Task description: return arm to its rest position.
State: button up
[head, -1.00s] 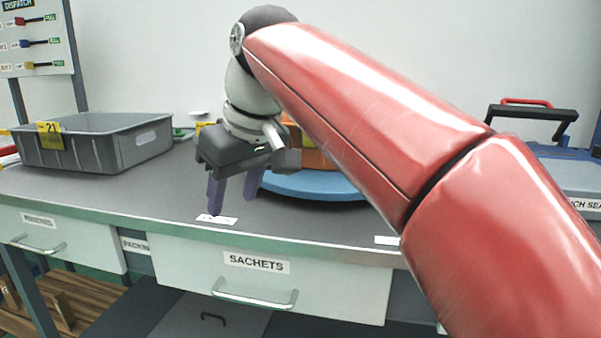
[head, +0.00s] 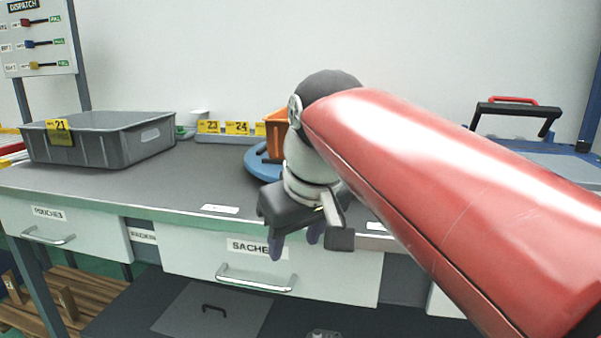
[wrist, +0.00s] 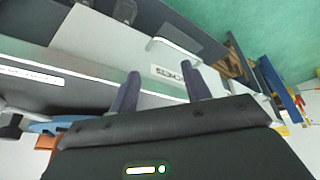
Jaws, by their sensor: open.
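My gripper (head: 294,240) hangs in front of the bench's front edge, before the drawer labelled SACHETS, with its fingers pointing down. Its two purple fingers are apart with nothing between them. In the wrist view the gripper (wrist: 158,92) shows both fingers spread, with a drawer front and its handle beyond. My red arm reaches in from the lower right in the head view and hides part of the bench.
A grey bin (head: 100,143) tagged 21 stands on the bench (head: 150,185) at left. A blue round turntable (head: 262,164) with an orange bin (head: 276,135) is behind my arm. A machine with a black handle (head: 515,115) stands at right. The SACHETS drawer (head: 200,260) appears closed.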

jog(key=s+d+f+m+h, duration=0.1)
jog(key=s+d+f+m, duration=0.2)
jog(key=s+d+f, duration=0.2)
jog(key=s+d+f+m+t+h, duration=0.1)
jog(key=s+d+f+m, duration=0.2)
jog(key=s+d+f, duration=0.3)
jog(key=d+f, duration=0.5)
jog(key=f, duration=0.2)
jog(key=shift+s+f+m, duration=0.25)
jog(key=shift+f+m, duration=0.05)
jog(key=shift+f, duration=0.1)
